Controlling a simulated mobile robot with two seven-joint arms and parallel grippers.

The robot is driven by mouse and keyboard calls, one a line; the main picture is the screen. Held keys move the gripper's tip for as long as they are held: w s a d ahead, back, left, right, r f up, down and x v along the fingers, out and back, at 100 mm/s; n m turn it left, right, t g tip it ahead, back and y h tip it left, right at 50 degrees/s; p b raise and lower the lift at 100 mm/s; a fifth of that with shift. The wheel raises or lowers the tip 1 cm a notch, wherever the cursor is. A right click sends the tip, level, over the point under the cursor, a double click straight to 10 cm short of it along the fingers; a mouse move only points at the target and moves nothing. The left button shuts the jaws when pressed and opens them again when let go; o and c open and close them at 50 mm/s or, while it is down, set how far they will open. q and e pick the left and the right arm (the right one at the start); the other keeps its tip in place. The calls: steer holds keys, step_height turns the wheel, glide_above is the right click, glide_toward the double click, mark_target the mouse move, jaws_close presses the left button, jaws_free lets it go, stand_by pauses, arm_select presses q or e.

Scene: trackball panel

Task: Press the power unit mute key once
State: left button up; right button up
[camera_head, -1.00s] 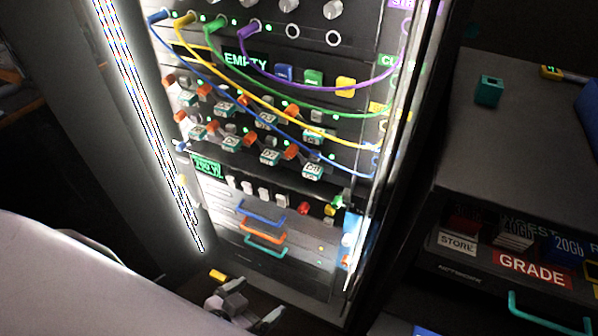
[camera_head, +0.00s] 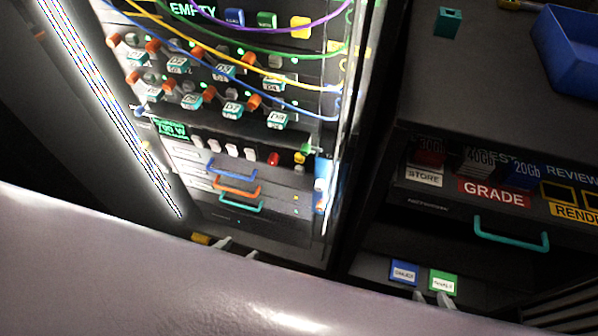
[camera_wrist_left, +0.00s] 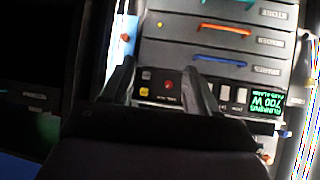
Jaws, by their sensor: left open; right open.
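The power unit (camera_head: 183,146) is a dark strip low in the rack, with a green display (camera_head: 170,129) reading 700 W, pale switches (camera_head: 213,146), a red button (camera_head: 273,158) and a small yellow key (camera_head: 299,158). It appears upside down in the left wrist view, with the red button (camera_wrist_left: 168,85) and yellow key (camera_wrist_left: 145,92) between the fingers. Key labels are too small to read, so I cannot tell which is mute. My left gripper (camera_head: 236,248) is open and empty, below the drawers; it also shows in the wrist view (camera_wrist_left: 158,64). My right gripper (camera_head: 431,298) is open, near the blue and green cards.
Drawers with blue, orange and teal handles (camera_head: 241,206) sit below the unit. Cables (camera_head: 250,90) hang across the rack above. A blue card (camera_head: 404,272) and green card (camera_head: 442,282) lie right of the rack, under a shelf with a teal handle (camera_head: 511,239).

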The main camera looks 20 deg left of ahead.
arm_select(q)
jaws_close()
stand_by(1.4)
